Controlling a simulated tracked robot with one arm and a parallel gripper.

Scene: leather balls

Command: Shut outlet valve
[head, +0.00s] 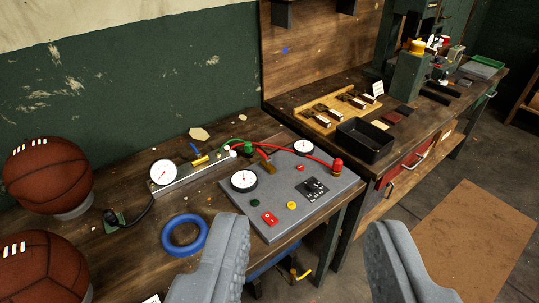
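A grey panel (326,204) lies on the wooden bench with dial gauges, knobs and buttons on it. No label for the outlet valve can be read. Candidates are a green fitting (248,149) and a red fitting (338,166) at the panel's back and right, joined to hoses, and a small brown lever (267,166) between the gauges. A yellow handle (300,275) also shows below the bench edge. My gripper (306,222) is open and empty, its two grey fingers wide apart in front of the panel and nearer the camera. The fingers hide part of the bench front.
Two brown balls (48,174) sit at the left. A blue ring (185,235) lies left of the panel, near a gauge on a metal bar (192,174). A black tray (365,140) and wooden rack stand on the right bench. The floor at right has a brown mat (470,245).

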